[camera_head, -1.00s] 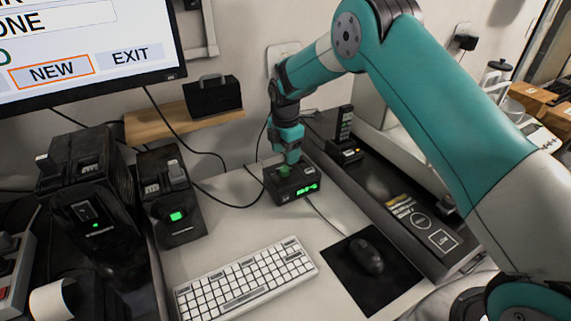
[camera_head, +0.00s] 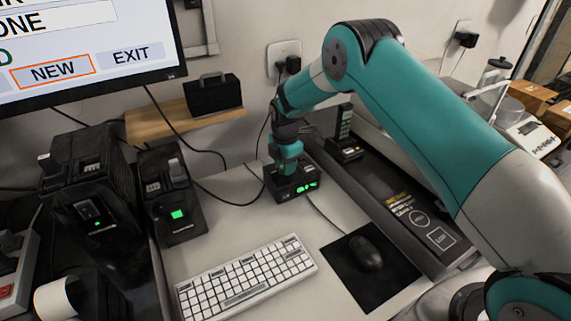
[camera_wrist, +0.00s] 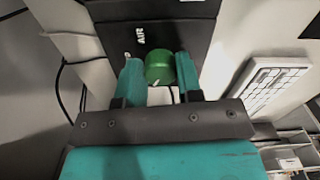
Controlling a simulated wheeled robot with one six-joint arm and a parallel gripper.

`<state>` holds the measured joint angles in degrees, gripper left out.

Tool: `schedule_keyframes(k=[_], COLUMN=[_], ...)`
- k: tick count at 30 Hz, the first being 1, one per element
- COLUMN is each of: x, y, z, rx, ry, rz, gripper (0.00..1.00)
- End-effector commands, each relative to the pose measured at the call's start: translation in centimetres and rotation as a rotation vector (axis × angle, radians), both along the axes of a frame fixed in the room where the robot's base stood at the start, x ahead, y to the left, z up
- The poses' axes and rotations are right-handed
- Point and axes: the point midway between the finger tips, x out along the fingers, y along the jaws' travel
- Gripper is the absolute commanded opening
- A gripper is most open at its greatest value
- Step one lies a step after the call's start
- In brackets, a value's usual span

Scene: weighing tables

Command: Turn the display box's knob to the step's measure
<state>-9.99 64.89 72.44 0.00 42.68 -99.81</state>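The display box (camera_head: 291,187) is a small black box with lit green digits on its front, too small to read surely. It stands on the table at the back, in the middle of the head view. Its green knob (camera_wrist: 160,67) shows in the wrist view, with a pale mark on its near side. My gripper (camera_wrist: 159,65) has one teal finger on each side of the knob, very close to it. Whether the fingers press on the knob cannot be told. In the head view my gripper (camera_head: 287,167) comes down onto the box top and hides the knob.
A white keyboard (camera_head: 247,279) and a black mouse (camera_head: 366,253) on a dark mat lie in front of the box. Black devices (camera_head: 172,197) with green lights stand left. A black handheld device (camera_head: 345,140) stands in its holder close on the right. Cables run behind the box.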

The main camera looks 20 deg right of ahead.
Motion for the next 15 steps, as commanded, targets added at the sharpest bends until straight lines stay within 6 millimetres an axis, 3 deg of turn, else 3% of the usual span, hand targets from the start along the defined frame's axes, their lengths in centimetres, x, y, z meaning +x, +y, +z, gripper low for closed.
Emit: schedule_keyframes(k=[8, 15], x=[0.01, -0.02], y=[0.0, -0.01], z=[-0.02, -0.06], rx=[0.0, 0.0], ry=[-0.001, -0.001], rz=[-0.038, -0.175], gripper=[0.09, 0.09])
